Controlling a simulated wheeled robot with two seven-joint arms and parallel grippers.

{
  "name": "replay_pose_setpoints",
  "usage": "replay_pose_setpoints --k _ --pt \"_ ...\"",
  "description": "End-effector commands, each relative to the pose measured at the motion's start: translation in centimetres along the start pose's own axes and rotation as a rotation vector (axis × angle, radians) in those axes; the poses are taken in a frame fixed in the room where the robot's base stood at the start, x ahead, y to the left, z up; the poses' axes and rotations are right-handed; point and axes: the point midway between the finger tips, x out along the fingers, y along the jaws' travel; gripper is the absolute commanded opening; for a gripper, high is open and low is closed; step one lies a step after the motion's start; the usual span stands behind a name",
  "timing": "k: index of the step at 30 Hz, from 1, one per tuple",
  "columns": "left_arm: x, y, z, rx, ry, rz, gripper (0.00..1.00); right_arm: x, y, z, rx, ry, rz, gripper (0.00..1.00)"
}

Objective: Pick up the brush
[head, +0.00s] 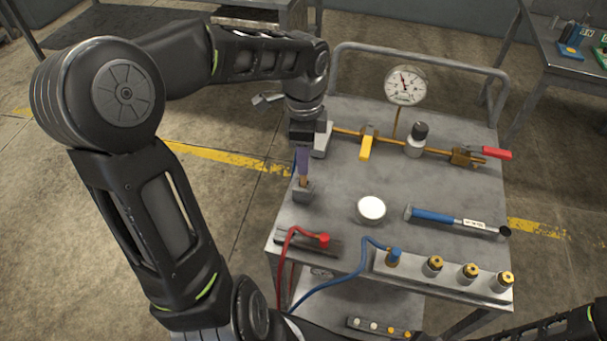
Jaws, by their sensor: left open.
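The brush (303,164) appears to be the upright tool with a purple handle and a brownish lower part. It stands in a small grey block (303,193) at the left side of the cart top. My left gripper (306,142) points down directly over it, with the jaws open at the handle's upper end. The jaws hide the top of the handle, and I cannot tell whether they touch it. My right gripper is not in view; only part of my right arm shows at the lower right.
The grey cart (335,215) also carries a brass pipe with a pressure gauge (405,85), a yellow lever (366,147) and a red-handled valve (495,152). A white round container (371,208) and a blue-handled tool (440,216) lie nearby. Red and blue hoses (325,285) hang at the front.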

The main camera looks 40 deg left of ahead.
Motion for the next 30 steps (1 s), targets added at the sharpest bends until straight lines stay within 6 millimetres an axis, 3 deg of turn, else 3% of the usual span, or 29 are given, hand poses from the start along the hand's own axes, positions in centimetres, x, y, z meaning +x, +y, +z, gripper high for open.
replay_pose_setpoints --k 9,28,30 --pt "4.2 0.1 0.1 0.0 0.0 0.003 0.41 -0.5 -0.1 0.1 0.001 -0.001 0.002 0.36" --pt "4.5 0.0 0.1 0.0 0.0 0.001 0.41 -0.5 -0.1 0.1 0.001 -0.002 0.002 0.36" --pt "4.5 0.0 0.1 0.0 0.0 0.001 0.37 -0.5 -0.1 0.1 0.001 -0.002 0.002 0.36"
